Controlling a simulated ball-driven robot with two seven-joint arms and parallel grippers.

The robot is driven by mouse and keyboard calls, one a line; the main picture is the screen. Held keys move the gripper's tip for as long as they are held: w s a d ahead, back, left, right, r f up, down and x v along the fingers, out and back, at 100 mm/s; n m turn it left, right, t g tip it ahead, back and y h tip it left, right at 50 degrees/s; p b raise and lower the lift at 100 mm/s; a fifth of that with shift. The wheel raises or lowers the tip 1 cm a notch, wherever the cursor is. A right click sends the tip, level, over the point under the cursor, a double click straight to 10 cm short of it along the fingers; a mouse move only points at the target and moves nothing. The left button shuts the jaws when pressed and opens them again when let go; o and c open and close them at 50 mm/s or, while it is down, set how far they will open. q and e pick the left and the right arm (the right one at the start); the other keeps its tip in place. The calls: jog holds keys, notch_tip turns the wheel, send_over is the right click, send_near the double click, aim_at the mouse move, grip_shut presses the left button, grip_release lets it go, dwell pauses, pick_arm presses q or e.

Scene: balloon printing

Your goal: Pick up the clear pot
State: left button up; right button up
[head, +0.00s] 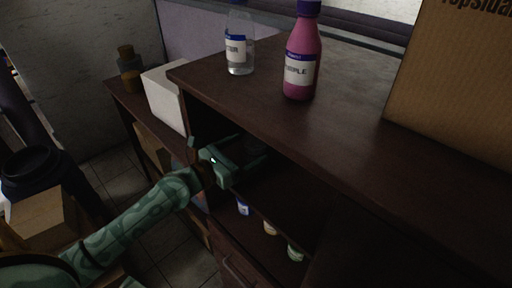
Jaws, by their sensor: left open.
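My left arm comes in from the lower left, and its green gripper (250,159) reaches into the dark open shelf under the cabinet top (350,125). The gripper is open, with its fingers inside the shelf space. A faint shape shows by the fingers in the shadow, but I cannot tell whether it is the clear pot. No clear pot can be made out for certain. My right gripper is not in view.
A clear bottle (239,45) and a pink bottle (302,65) stand on the cabinet top, near a cardboard box (450,80). A white box (165,97) and a brown bottle (130,72) stand to the left. Small jars (295,252) sit on a lower shelf.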

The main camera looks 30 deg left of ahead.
aim_at(260, 142)
pick_arm(q)
jog(key=x, duration=0.5)
jog(key=shift+w+d, duration=0.15)
jog(key=shift+w, duration=0.15)
jog(key=shift+s, duration=0.15)
jog(key=c, duration=1.1)
